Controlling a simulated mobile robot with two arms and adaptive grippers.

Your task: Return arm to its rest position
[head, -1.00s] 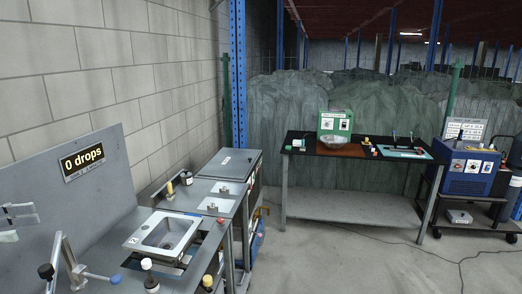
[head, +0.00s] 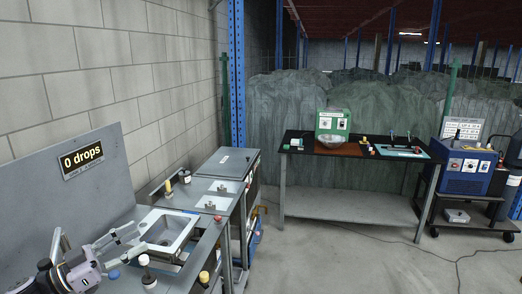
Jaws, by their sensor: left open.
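My left gripper (head: 131,240) reaches in from the lower left of the head view, above the workbench. Its two grey fingers are spread apart, and I see nothing between them. The fingertips are at the left side of the metal sink tray (head: 184,226) in the picture; I cannot tell whether they touch it. The gripper body hides part of the bench and of the upright metal fixture (head: 57,243) behind it. My right gripper is not in view.
A grey panel with a "0 drops" sign (head: 82,160) stands behind the bench at left. Small bottles, one white-capped (head: 147,275), stand at the front edge. A black table (head: 300,150) and blue machine (head: 467,172) stand farther right. Open floor lies between.

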